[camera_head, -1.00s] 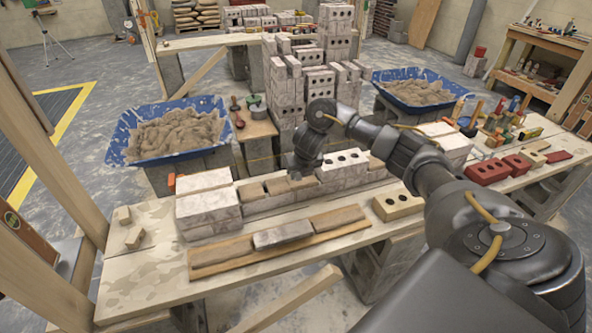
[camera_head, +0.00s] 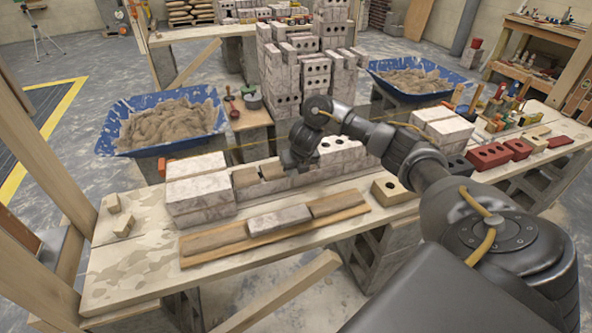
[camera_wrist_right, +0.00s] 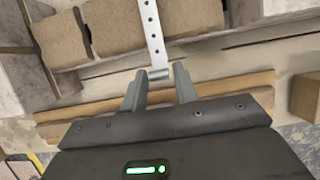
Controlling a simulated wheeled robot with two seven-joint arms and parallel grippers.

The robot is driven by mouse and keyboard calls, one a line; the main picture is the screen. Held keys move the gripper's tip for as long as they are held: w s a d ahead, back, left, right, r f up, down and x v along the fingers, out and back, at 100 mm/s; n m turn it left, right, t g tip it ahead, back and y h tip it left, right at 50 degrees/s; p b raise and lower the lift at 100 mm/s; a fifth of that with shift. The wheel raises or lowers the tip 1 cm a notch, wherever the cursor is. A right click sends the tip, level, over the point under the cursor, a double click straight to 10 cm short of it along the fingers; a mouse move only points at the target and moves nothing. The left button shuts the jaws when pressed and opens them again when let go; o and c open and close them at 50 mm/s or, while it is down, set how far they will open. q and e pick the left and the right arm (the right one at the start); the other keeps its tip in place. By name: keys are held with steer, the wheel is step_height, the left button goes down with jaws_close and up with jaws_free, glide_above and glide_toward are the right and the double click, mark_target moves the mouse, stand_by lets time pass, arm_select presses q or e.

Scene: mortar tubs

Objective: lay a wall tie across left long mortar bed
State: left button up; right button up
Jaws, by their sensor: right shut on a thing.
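My right gripper (camera_head: 297,162) is over the low block wall in the head view. In the right wrist view the gripper (camera_wrist_right: 160,85) is shut on the end of a wall tie (camera_wrist_right: 152,30), a narrow grey metal strip with holes. The tie points away from the fingers, over a long brown mortar bed (camera_wrist_right: 110,28). I cannot tell whether it touches the bed. A shorter brown bed (camera_wrist_right: 62,42) is left of it. In the head view brown mortar (camera_head: 271,171) shows just left of the gripper, which hides part of the wall. My left gripper is not in view.
A wooden board (camera_head: 190,262) with long brown and grey pieces lies in front of the wall. White blocks (camera_head: 197,190) stand at its left end. Blue mortar tubs (camera_head: 108,140) (camera_head: 460,80) stand behind on both sides. A yellow brick (camera_head: 392,188) sits right of the board.

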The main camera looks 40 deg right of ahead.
steer(key=shift+f, duration=0.15)
stand_by(0.4)
steer(key=shift+f, duration=0.2)
steer(key=o, duration=1.1)
steer(key=shift+c, duration=0.2)
